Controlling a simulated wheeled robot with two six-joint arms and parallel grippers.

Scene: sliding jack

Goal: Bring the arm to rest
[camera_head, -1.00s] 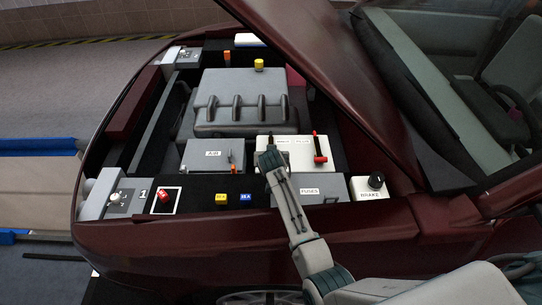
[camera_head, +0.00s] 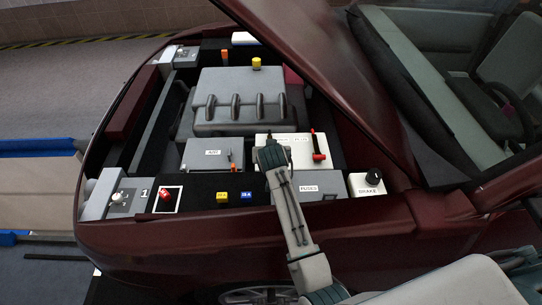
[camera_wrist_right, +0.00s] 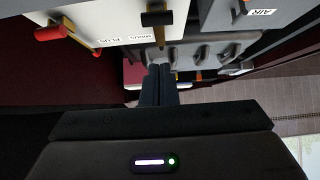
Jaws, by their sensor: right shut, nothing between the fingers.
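My right arm comes in from the lower right in the head view and reaches over the engine bay. Its wrist and right gripper (camera_head: 268,146) are above the front edge of the white battery box (camera_head: 302,155); the fingertips are hard to make out there. In the right wrist view the two dark fingers of the right gripper (camera_wrist_right: 158,76) are together with nothing between them. The battery's red lever (camera_wrist_right: 51,33) and black terminal clamp (camera_wrist_right: 157,18) show upside down there, apart from the fingers. My left gripper is not in view.
Around the arm are the AIR box (camera_head: 212,154), the FUSES box (camera_head: 318,186) and the BRAKE knob (camera_head: 373,177). A red switch (camera_head: 168,193) and yellow and blue fuses lie left. The raised maroon hood (camera_head: 325,75) slopes over the right side.

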